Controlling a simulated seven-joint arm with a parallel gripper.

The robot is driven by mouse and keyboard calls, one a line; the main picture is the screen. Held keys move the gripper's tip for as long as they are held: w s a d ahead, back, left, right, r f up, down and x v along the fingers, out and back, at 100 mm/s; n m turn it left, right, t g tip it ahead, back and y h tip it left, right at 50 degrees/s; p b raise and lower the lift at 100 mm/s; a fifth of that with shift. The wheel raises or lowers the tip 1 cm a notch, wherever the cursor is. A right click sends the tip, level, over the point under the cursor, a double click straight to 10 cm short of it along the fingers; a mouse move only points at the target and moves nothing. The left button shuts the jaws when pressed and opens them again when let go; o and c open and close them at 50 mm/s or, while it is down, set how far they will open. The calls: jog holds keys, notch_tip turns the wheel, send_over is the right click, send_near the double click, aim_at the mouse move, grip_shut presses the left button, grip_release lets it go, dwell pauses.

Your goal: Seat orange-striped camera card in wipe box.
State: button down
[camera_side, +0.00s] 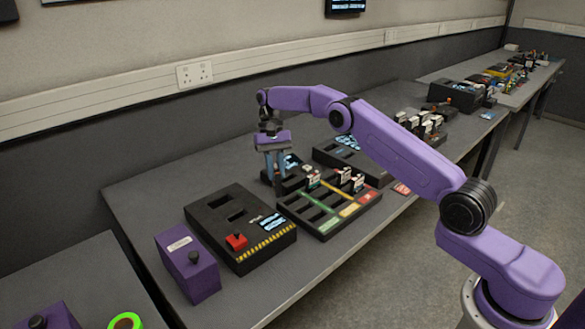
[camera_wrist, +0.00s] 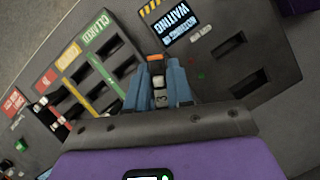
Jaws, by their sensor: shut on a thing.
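My gripper (camera_side: 274,178) is shut on a small card above the back edge of the sorting tray, left of the tray's standing cards. In the wrist view my gripper (camera_wrist: 160,78) has blue-grey fingers on both sides of the card (camera_wrist: 158,58), which shows an orange end and a pale part; the rest of it is hidden by the fingers. The black box, apparently the wipe box (camera_side: 218,236), has two dark slots, a red knob, a lit screen and yellow hazard stripes. In the wrist view the box (camera_wrist: 265,50) lies to the right, its screen reading WAITING and both slots looking empty.
The sorting tray (camera_side: 326,224) has green, yellow and red strips, with several cards standing in its rear slots. A dark unit with a screen (camera_side: 350,160) is behind. Front bench surface is clear.

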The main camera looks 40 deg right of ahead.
jog(key=w+a+r+m+t+y, duration=0.2)
jog(key=w+a+m+t+y, duration=0.15)
jog(key=a+m, duration=0.9)
jog(key=shift+t+h, duration=0.25)
jog(key=shift+h, duration=0.3)
jog(key=shift+w+d+f, duration=0.1)
jog(key=shift+f, duration=0.85)
jog(key=shift+w+d+f, duration=0.1)
jog(key=shift+d+f, duration=0.05)
jog(key=shift+f, duration=0.85)
jog(key=shift+w+d+f, duration=0.1)
jog(key=shift+f, duration=0.85)
jog(key=shift+f, duration=1.65)
dwell(0.4)
jog(key=c, duration=0.6)
grip_release()
